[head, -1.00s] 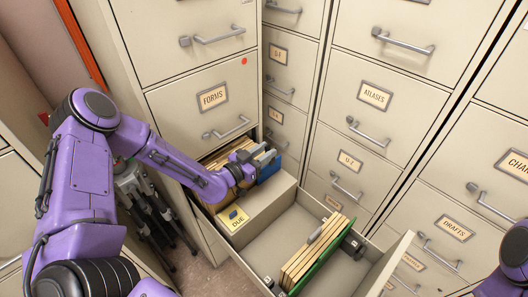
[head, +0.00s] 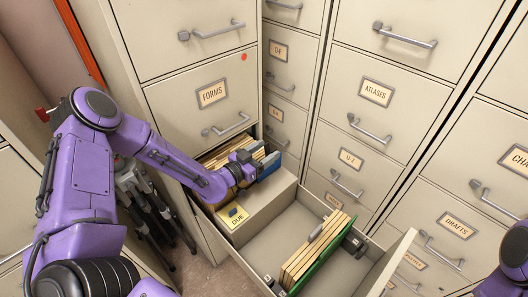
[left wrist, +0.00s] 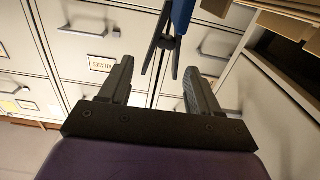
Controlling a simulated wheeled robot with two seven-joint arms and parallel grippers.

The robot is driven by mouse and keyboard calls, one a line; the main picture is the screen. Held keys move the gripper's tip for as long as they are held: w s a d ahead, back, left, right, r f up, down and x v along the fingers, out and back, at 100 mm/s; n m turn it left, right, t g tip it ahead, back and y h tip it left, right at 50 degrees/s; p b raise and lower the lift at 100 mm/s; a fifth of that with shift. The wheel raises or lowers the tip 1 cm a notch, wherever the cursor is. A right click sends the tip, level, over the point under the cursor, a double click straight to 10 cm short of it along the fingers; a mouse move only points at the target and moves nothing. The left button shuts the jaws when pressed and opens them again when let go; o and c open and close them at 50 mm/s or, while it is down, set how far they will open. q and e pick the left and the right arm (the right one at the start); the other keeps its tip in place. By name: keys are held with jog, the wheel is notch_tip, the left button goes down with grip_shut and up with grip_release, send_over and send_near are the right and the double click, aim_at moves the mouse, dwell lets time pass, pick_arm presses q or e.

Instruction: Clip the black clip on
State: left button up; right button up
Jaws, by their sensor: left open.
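My left gripper (head: 264,159) is at the back of the open drawer, over the files beside a blue folder (head: 270,170). In the left wrist view its two dark fingers (left wrist: 160,76) are apart, with nothing between their pads. A black clip (left wrist: 167,43) with two splayed arms shows just beyond the fingertips, by the edge of the blue folder (left wrist: 182,14). It seems to sit on that edge, but its grip is not clearly seen. In the head view the gripper hides the clip. Only part of my right arm shows at the right edge.
The drawer (head: 256,262) holds a box labelled DUE (head: 268,200) with a small blue piece on it. Tan folders with a green one (head: 318,258) stand farther forward. Cabinet fronts rise behind. A dark tripod (head: 150,210) stands left.

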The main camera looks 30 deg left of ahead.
pick_arm(q)
jog(key=p+v, duration=0.3)
jog(key=v, duration=0.7)
jog(key=shift+s+p, duration=0.2)
jog(key=shift+p, duration=0.2)
jog(key=shift+a, duration=0.15)
